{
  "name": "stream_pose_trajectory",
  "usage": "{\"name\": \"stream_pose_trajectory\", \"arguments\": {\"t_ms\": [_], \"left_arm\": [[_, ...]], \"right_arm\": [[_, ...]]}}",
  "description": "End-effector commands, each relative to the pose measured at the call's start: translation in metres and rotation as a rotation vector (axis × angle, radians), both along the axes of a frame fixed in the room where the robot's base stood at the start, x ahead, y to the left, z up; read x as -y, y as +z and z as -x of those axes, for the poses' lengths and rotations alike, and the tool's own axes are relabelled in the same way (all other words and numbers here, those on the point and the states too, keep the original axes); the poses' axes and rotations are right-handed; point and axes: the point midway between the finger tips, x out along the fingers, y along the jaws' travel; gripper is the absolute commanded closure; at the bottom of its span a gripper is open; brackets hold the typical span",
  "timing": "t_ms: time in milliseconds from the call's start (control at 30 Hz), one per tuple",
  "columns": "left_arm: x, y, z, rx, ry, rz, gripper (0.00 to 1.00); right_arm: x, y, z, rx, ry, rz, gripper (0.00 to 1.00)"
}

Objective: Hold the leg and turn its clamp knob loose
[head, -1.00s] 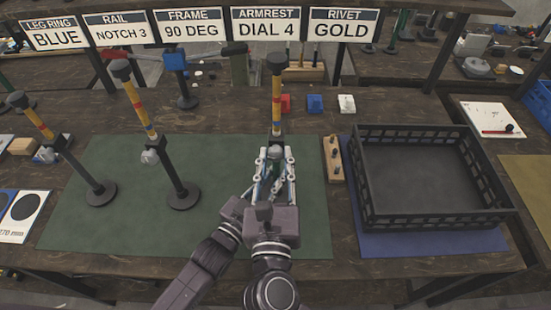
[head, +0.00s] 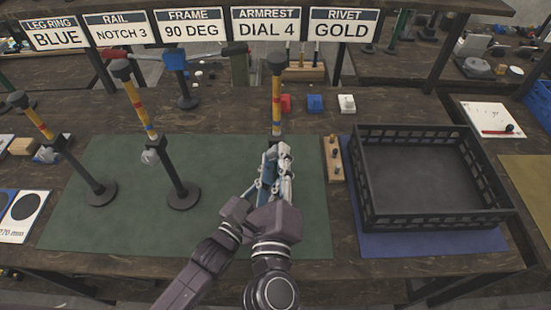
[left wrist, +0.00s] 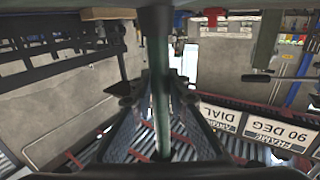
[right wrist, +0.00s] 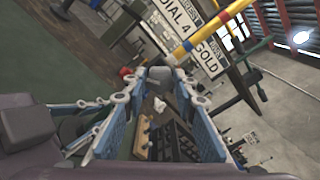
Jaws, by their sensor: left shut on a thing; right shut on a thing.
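The held leg (head: 276,95) stands upright on the green mat, with a black cap and yellow, red and blue bands on its upper tube. Its lower part is hidden behind my grippers in the head view. In the left wrist view, my left gripper (left wrist: 160,98) is shut on the leg's dark tube (left wrist: 160,45). My right gripper (head: 277,152) is in front of the leg, below the bands. In the right wrist view its fingertips close on the grey clamp knob (right wrist: 162,73), which is mostly hidden in the head view. The banded tube (right wrist: 203,34) passes beyond it.
Two more banded legs, one in the middle (head: 142,108) and one at the far left (head: 75,160), stand tilted on round bases. A small wooden block with pegs (head: 333,160) and a black crate (head: 437,217) are on the right. The mat's front left is clear.

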Motion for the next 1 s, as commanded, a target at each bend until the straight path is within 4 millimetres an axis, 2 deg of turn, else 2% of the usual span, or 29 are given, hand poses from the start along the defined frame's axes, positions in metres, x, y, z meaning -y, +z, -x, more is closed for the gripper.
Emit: {"name": "stream_pose_trajectory", "arguments": {"t_ms": [667,700,833,1000], "left_arm": [[0.0,0.0009,-0.0004,0.002,0.0,0.001,1.0],[0.0,0.0009,-0.0004,0.002,0.0,0.001,1.0],[0.0,0.0009,-0.0004,0.002,0.0,0.001,1.0],[0.0,0.0009,-0.0004,0.002,0.0,0.001,1.0]], "right_arm": [[-0.0009,-0.0002,0.0004,-0.003,0.002,0.062,0.98],[-0.0009,-0.0002,0.0004,-0.003,0.002,0.062,0.7],[-0.0006,-0.0002,0.0003,-0.003,0.002,0.062,0.56],[-0.0004,-0.0002,0.0002,-0.002,0.001,0.061,0.56]]}}
